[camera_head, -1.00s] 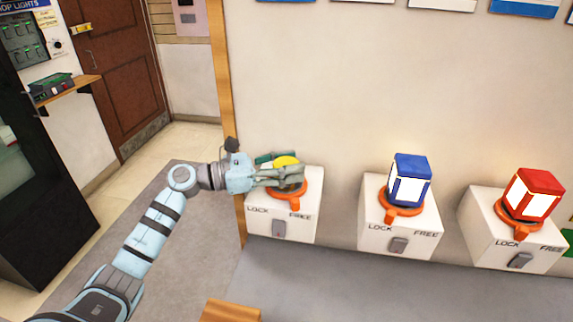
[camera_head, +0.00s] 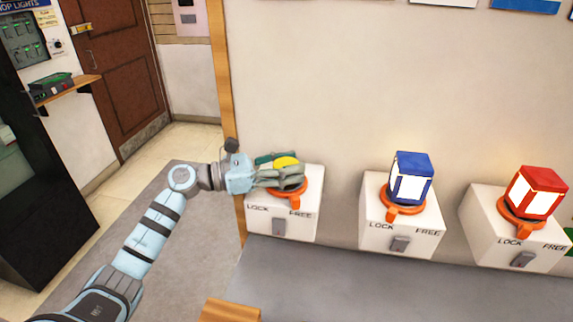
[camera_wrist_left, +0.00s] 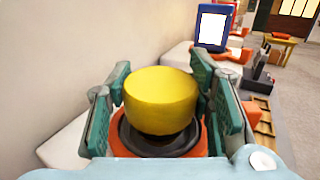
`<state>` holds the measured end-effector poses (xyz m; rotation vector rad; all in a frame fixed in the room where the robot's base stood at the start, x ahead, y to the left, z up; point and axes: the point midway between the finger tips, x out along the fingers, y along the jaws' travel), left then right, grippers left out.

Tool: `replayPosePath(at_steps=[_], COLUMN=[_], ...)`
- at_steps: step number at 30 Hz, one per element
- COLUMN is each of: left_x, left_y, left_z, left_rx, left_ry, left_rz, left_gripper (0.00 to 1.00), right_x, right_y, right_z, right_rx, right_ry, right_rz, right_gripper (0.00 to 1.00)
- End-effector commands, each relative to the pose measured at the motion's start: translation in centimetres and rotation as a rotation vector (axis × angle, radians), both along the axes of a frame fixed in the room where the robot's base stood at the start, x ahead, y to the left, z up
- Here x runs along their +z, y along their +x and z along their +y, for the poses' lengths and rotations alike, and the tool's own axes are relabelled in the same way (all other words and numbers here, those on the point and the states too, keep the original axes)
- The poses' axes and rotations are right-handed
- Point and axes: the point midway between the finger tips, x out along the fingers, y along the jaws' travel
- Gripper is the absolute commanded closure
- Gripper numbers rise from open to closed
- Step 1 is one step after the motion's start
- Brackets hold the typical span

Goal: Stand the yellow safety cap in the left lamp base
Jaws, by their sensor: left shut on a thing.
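The yellow safety cap (camera_head: 287,162) shows above the orange ring of the left lamp base (camera_head: 283,227). In the left wrist view the cap (camera_wrist_left: 160,98) looks upright over a black ring, with the orange ring (camera_wrist_left: 118,140) around that. I cannot tell how deep the cap sits. My left gripper (camera_head: 285,175) is shut on the cap, with green-padded fingers on both sides of it; it also shows in the left wrist view (camera_wrist_left: 165,110). The gripper hides much of the base's top. My right gripper is not in view.
A base with a blue lamp (camera_head: 411,178) stands in the middle, and one with a red lamp (camera_head: 537,193) on the right. Each base has a LOCK/FREE switch in front. The wall (camera_head: 370,80) is close behind. The grey counter (camera_head: 340,285) is clear in front.

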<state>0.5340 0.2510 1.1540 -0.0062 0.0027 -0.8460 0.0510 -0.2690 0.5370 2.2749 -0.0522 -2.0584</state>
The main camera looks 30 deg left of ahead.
Motion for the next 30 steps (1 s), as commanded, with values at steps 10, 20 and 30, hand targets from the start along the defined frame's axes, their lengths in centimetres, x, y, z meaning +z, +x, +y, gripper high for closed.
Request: replayPosePath(at_steps=[10,20,30], left_x=[-0.55,-0.73,-0.79], left_y=[0.00,0.00,-0.19], left_z=[0.00,0.00,0.23], left_rx=[0.000,0.000,0.000], left_ry=[0.000,0.000,0.001], left_rz=[0.000,0.000,0.001], left_gripper=[0.80,0.30,0.30], right_x=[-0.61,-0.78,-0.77], right_y=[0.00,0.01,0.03], right_z=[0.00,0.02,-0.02], right_rx=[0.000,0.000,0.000], right_ry=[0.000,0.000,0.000], right_rz=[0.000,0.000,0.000], right_gripper=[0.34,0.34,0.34])
